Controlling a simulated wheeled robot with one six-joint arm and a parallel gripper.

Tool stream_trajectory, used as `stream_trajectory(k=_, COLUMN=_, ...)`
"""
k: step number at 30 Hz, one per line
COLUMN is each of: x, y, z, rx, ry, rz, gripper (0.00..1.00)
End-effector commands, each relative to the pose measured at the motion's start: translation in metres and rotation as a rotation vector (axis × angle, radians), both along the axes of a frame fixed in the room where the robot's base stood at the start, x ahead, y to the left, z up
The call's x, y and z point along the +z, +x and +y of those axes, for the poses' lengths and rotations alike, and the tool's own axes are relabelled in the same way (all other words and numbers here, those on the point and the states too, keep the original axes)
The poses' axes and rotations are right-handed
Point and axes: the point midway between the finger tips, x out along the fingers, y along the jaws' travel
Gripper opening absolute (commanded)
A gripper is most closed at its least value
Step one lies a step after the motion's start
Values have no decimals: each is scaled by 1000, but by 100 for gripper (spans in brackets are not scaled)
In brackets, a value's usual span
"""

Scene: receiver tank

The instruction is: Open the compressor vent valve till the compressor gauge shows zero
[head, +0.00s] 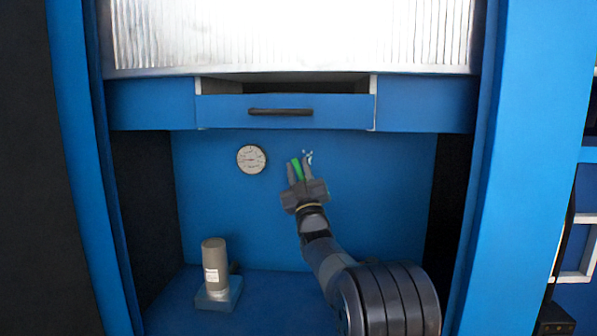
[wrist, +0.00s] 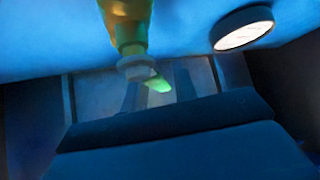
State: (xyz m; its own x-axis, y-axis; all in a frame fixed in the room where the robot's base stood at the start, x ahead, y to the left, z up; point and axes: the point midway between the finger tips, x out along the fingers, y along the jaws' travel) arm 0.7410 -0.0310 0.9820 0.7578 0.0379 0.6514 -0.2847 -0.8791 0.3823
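The round white gauge (head: 251,159) is on the blue back wall. Its dial is too small to read, and in the wrist view the gauge (wrist: 243,30) is edge-on. The vent valve has a brass-yellow body (wrist: 128,22) with a grey collar in the wrist view; a green handle (wrist: 158,84) points down from it. In the head view the green handle (head: 297,169) shows between the fingers, and the valve body is mostly hidden. My gripper (head: 299,168) is right of the gauge, its fingers apart on either side of the handle. Contact with the handle cannot be seen.
A grey cylinder on a blue base (head: 218,297) stands on the floor of the bay at left. A blue drawer with a dark handle (head: 281,112) sits above the gauge and my gripper. Dark side walls bound the bay.

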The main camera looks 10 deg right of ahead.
Motion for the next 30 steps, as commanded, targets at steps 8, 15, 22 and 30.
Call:
stream_trajectory(k=8, x=1, y=0, z=0, rx=0, ry=-1, rz=-2, gripper=37)
stream_trajectory(k=15, x=-5, y=-6, z=0, rx=0, ry=-1, rz=-1, gripper=37)
stream_trajectory(k=22, x=-26, y=-30, z=-1, rx=0, ry=-1, rz=1, gripper=37)
stream_trajectory(k=30, x=-54, y=-63, z=-3, rx=-1, ry=0, rz=1, gripper=37)
